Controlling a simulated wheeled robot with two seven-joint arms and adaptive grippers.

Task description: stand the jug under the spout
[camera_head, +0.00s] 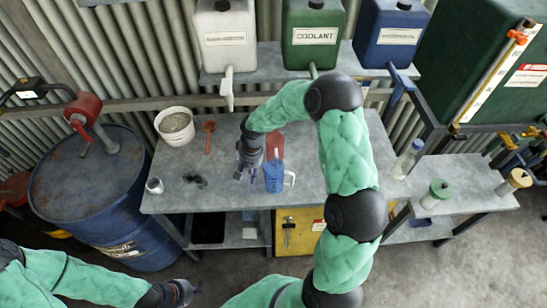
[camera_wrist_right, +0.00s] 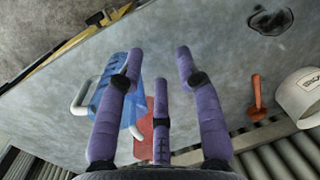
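The blue jug (camera_head: 273,177) stands upright on the metal bench, with its white handle to the right; it also shows in the right wrist view (camera_wrist_right: 128,78), partly behind a finger. Three drums with spouts sit on the shelf above: a white one (camera_head: 226,38), a green one labelled coolant (camera_head: 313,37) and a blue one (camera_head: 390,37). The white spout (camera_head: 227,88), green spout (camera_head: 313,71) and blue spout (camera_head: 400,86) point down. My right gripper (camera_head: 245,172) is left of the jug, its fingers (camera_wrist_right: 160,75) spread and empty. My left gripper (camera_head: 184,292) is low, in front of the bench.
A red flat item (camera_head: 275,146) lies behind the jug. A white bucket (camera_head: 175,126), a red scoop (camera_head: 209,130), dark small items (camera_head: 195,180) and a can (camera_head: 154,185) are on the left of the bench (camera_head: 225,205). Bottles stand right. A blue barrel (camera_head: 90,190) stands left.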

